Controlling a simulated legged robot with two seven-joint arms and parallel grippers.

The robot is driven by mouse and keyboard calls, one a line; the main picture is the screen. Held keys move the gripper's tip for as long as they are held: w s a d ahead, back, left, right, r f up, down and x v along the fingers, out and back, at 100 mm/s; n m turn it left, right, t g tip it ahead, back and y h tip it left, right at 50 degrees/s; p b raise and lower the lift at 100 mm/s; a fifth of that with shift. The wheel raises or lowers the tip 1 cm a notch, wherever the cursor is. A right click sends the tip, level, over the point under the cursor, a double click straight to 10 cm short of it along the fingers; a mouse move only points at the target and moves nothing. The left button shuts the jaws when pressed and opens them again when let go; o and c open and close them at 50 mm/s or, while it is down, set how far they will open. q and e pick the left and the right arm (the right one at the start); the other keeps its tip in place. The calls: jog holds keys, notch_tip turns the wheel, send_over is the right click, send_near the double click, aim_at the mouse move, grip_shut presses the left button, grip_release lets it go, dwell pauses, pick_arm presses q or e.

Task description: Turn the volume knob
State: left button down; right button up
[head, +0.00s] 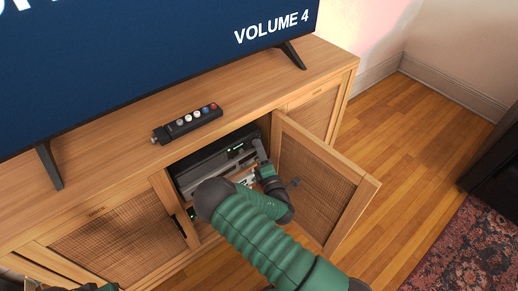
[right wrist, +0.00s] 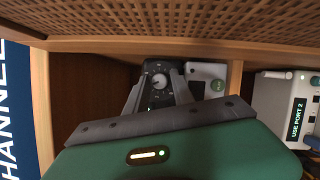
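The volume knob (right wrist: 158,80) is a small dark dial with pale marks around it, on the front of a black device in the cabinet. In the right wrist view it shows between the two fingertips of my right gripper (right wrist: 159,76). The fingers are apart, one on each side of the knob; I cannot tell whether they touch it. In the head view my right gripper (head: 262,174) is at the cabinet opening, and the knob is hidden. The TV (head: 150,50) reads "VOLUME 4". A small part of my left arm shows at the bottom left; its fingers are not visible.
The open cabinet door (head: 325,185) stands close to the right of my right arm. A white box (right wrist: 208,85) with a green button is beside the knob. Another white box (right wrist: 288,105) reads "USE PORT 2". A black button strip (head: 188,122) lies on the cabinet top.

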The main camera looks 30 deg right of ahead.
jog(key=shift+o, duration=1.3)
jog(key=p+v, duration=0.3)
jog(key=v, duration=1.4)
jog(key=shift+w+d+f, duration=0.1)
jog(key=shift+d+f, duration=0.05)
jog(key=shift+d, duration=0.05)
